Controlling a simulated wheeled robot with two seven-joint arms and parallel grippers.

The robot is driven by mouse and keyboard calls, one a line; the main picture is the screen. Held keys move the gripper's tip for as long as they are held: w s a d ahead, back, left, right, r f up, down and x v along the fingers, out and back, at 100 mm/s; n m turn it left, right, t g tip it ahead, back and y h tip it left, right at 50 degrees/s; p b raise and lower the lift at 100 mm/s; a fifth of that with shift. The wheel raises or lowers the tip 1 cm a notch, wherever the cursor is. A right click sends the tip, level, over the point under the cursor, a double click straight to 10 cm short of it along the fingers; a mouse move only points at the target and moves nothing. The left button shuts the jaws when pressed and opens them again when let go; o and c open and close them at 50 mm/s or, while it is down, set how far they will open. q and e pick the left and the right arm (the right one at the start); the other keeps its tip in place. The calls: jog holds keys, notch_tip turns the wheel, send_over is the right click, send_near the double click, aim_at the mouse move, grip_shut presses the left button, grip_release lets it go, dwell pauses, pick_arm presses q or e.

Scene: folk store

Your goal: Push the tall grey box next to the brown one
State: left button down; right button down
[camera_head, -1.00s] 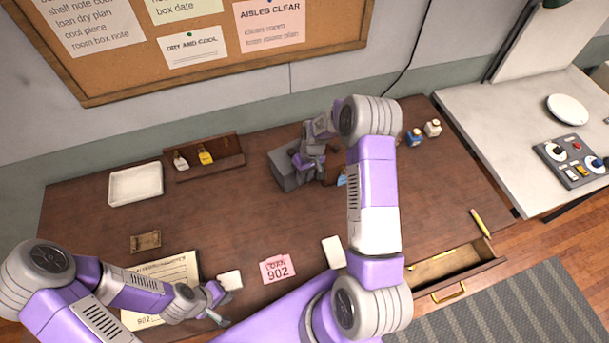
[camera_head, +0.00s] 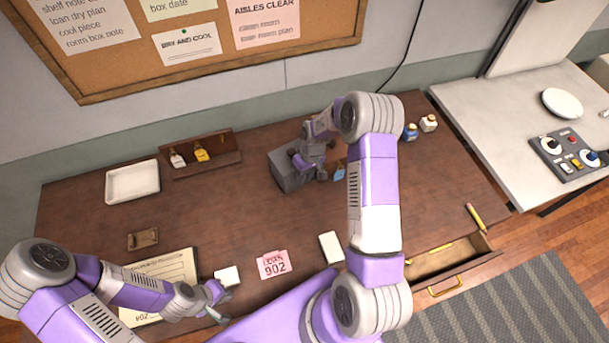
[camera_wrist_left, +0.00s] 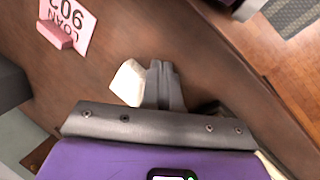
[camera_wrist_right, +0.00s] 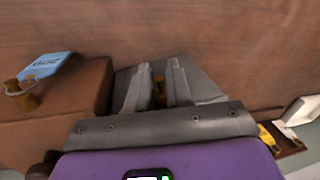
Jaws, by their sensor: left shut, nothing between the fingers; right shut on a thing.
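The grey box (camera_head: 289,178) stands toward the back middle of the table. My right gripper (camera_head: 318,175) is at its front; in the right wrist view its fingers close around a small brass knob (camera_wrist_right: 159,92) on the grey box (camera_wrist_right: 208,84). The brown box (camera_wrist_right: 75,98) stands directly beside it there, with a brass knob and a blue tag (camera_wrist_right: 44,66); whether the boxes touch I cannot tell. In the head view my right arm hides most of the brown box. My left gripper (camera_head: 226,303) is shut and empty near a white block (camera_head: 228,275).
A white tray (camera_head: 133,198) and a wooden rack (camera_head: 218,165) with small bottles stand to the left. Two small jars (camera_head: 419,128) stand right of my arm. A drawer (camera_head: 455,268) is open at front right.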

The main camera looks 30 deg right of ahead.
jog(key=c, duration=0.9)
grip_release()
jog(key=shift+w, duration=0.1)
jog(key=shift+c, duration=0.2)
notch_tip(320, 180, up, 7)
jog(key=d, duration=0.1)
jog(key=shift+d+r+b, duration=0.2)
jog(key=shift+b, duration=0.2)
